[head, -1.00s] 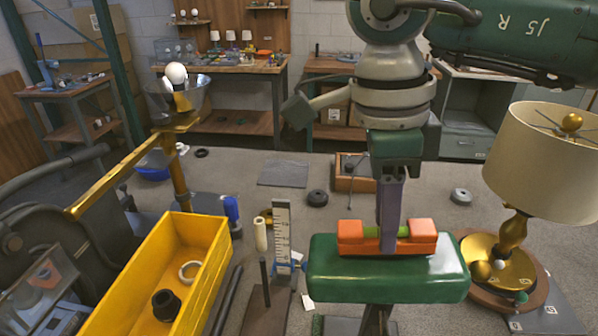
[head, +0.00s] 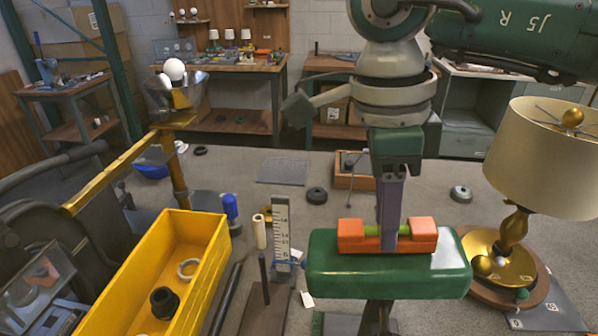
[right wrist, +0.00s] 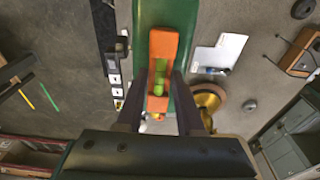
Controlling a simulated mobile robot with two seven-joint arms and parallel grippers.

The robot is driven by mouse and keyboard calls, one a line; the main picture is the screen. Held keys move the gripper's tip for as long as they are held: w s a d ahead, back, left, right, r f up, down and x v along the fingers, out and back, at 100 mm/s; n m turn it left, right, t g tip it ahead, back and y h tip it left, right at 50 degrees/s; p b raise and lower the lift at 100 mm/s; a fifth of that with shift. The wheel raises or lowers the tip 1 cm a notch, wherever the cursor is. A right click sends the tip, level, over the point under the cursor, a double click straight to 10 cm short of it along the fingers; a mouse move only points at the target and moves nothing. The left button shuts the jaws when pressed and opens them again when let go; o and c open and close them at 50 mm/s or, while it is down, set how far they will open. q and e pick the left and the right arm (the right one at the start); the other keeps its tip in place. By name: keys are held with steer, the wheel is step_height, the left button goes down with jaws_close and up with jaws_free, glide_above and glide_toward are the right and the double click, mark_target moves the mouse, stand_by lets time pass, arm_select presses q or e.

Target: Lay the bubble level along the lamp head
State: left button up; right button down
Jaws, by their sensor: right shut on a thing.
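The bubble level is an orange bar (head: 422,234) with a green vial in its middle. It lies lengthwise along the top of the green lamp head (head: 388,284) and appears to rest on it. My right gripper (head: 391,238) comes down from above, shut around the middle of the level. In the right wrist view the level (right wrist: 163,48) runs along the green lamp head (right wrist: 153,14), between the two fingers of the right gripper (right wrist: 160,80). The fingers partly hide the vial. My left gripper is not in view.
A lamp with a cream shade (head: 545,160) stands close at right on a round base. A yellow bin (head: 208,240) with black and pale rings is at left. An upright ruler (head: 282,235) stands just left of the lamp head.

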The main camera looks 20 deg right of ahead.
mark_target(374, 225)
steer(key=shift+f+b, duration=0.2)
steer(key=shift+b, duration=0.15)
stand_by(0.5)
stand_by(0.4)
steer(key=shift+c, duration=2.2)
jaws_free()
steer(key=shift+r, duration=0.4)
steer(key=r, duration=0.2)
steer(key=r+b, duration=0.1)
steer(key=r, duration=0.2)
steer(key=a+r+b, duration=0.1)
steer(key=r, duration=0.1)
steer(key=shift+w+r, duration=0.35)
steer(key=shift+r, duration=0.05)
steer(key=shift+s+r, duration=0.1)
steer(key=shift+r, duration=0.55)
